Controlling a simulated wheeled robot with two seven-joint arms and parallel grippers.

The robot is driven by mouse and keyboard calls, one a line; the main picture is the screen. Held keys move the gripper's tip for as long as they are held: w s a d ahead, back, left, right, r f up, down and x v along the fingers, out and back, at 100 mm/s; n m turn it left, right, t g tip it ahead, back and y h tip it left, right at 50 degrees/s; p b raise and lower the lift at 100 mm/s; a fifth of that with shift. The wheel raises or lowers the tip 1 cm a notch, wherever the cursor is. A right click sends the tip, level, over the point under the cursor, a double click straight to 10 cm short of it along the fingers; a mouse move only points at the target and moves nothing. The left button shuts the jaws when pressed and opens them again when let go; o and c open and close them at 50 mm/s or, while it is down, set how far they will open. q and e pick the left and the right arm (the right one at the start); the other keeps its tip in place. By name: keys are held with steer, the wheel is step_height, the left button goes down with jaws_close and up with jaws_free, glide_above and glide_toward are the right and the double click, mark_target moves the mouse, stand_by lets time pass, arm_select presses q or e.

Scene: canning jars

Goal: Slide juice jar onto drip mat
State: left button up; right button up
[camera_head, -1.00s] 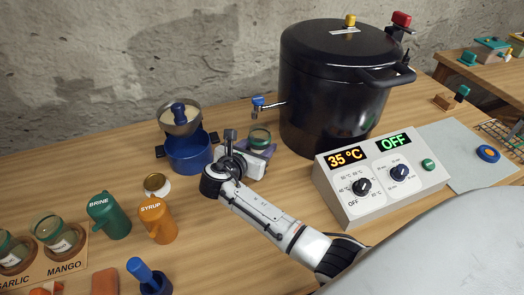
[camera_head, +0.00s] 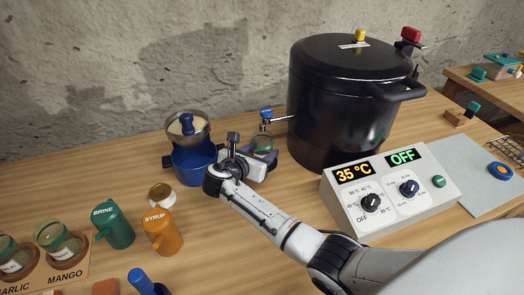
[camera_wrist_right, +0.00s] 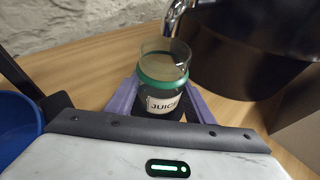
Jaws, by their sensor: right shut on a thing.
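The juice jar (camera_head: 262,144) is a clear glass jar with a green band, standing upright on the bench in front of the black pot. In the right wrist view the jar (camera_wrist_right: 163,75) shows its JUICE label towards me. My right gripper (camera_head: 262,157) is shut on the jar, its purple fingers on either side of it, low down. The metal tap (camera_head: 268,117) with a blue handle reaches out close by the jar's rim. A dark patch shows under the jar between the fingers; I cannot tell whether it is the drip mat. My left gripper is not in view.
The black pot (camera_head: 340,110) stands right behind the jar. A blue pot (camera_head: 194,165) with a metal strainer is close left of my right gripper. The control box (camera_head: 390,195) stands to the right. Green brine (camera_head: 115,225) and orange syrup (camera_head: 161,233) jugs are at front left.

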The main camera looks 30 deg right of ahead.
steer(key=shift+f, duration=0.25)
stand_by(0.4)
steer(key=o, duration=1.3)
steer(key=shift+c, duration=0.2)
steer(key=shift+f, duration=0.1)
steer(key=v, duration=1)
steer(key=shift+s+a, duration=0.1)
steer(key=shift+a, duration=0.05)
